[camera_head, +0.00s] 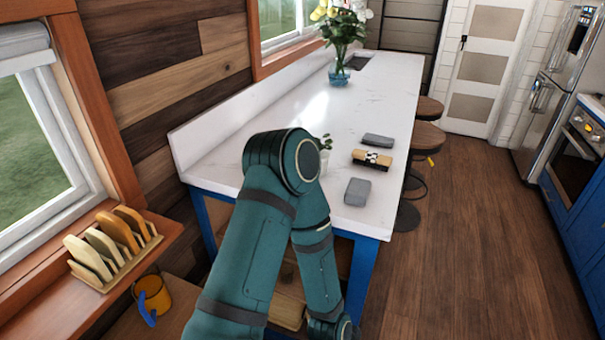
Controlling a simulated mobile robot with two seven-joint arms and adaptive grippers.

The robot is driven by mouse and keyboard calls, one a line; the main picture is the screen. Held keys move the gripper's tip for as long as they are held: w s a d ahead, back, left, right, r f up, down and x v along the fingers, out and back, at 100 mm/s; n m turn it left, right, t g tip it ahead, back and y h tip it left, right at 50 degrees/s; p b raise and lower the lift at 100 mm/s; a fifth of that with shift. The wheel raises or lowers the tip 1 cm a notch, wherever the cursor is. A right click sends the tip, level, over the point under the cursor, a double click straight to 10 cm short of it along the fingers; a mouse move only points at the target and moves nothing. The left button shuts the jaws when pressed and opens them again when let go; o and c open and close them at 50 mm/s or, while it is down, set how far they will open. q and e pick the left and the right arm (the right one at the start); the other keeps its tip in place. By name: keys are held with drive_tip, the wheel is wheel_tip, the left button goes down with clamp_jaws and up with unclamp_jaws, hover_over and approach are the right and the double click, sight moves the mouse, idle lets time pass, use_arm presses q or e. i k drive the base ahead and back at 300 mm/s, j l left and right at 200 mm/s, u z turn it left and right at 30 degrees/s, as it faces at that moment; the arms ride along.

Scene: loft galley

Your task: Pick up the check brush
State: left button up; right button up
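The check brush (372,159) lies on the white countertop near its right edge. It has a pale wooden body with a black-and-white checked band around the middle and a dark underside. One of my arms, teal and bent at the elbow, rises from the bottom of the head view in front of the counter. Its forearm drops back down, and its gripper is below the picture edge. My other gripper does not show either. Nothing touches the brush except the counter.
Two grey blocks lie on the counter (398,95), one behind (378,140) and one in front (357,192) of the brush. A small potted plant (326,146) stands left, partly hidden by my arm. Stools (428,136) line the right side. Open floor (470,240) lies to the right.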

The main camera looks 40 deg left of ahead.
sight(358, 156)
drive_tip(key=u, duration=3.05)
drive_tip(key=z, duration=2.35)
drive_tip(key=i+l, duration=0.15)
drive_tip(key=l, duration=0.25)
drive_tip(key=i+l+u, duration=0.1)
drive_tip(key=l, duration=0.25)
drive_tip(key=i+l, duration=0.2)
drive_tip(key=l, duration=0.2)
drive_tip(key=i+l, duration=0.15)
drive_tip(key=l, duration=0.2)
drive_tip(key=i+u, duration=0.05)
